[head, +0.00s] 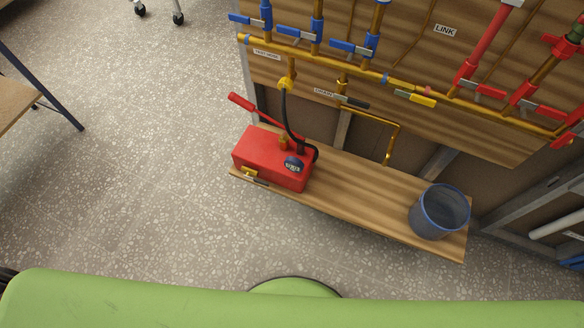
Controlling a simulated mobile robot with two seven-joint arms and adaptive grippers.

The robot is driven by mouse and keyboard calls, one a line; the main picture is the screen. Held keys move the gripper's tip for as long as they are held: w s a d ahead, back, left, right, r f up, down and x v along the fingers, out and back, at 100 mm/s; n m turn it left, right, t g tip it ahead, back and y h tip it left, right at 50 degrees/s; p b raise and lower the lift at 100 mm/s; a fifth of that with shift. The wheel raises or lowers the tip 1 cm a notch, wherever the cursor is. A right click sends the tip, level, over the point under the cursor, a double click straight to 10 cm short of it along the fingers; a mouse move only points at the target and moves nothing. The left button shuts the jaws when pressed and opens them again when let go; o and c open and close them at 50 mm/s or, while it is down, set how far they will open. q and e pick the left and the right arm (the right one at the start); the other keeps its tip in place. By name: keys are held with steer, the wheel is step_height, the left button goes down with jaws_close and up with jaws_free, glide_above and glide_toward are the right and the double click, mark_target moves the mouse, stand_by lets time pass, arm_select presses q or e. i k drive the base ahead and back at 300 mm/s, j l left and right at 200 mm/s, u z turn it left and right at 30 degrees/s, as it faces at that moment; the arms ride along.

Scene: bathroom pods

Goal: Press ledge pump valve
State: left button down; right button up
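A red pump box (262,152) sits on the left end of a wooden ledge (360,190). A small yellow-handled valve (249,173) sits low on the front left of the box, near the ledge's front edge. I cannot tell its exact setting. A round dark gauge (293,164) is at the box's right end. A red pump lever (242,102) slopes up to the left behind the box. A black hose (287,120) runs from the pump up to a yellow pipe fitting (285,84). Neither of my grippers is in view.
A blue-grey bucket (439,212) stands on the ledge's right end. A wooden panel (400,50) behind carries yellow pipes and blue, yellow and red valves. The speckled floor (130,170) left of the ledge is clear. A table edge (14,100) shows at far left.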

mark_target(258, 181)
steer(key=k+j+z, duration=0.1)
steer(key=k+j, duration=0.3)
steer(key=k, duration=0.35)
steer(key=i+j, duration=0.5)
steer(key=j, duration=0.15)
steer(key=i+j+z, duration=0.1)
steer(key=i+j, duration=0.45)
steer(key=k+j, duration=0.1)
steer(key=j, duration=0.3)
steer(key=k+j, duration=0.15)
steer(key=j, duration=0.25)
steer(key=k+j, duration=0.1)
steer(key=j, duration=0.3)
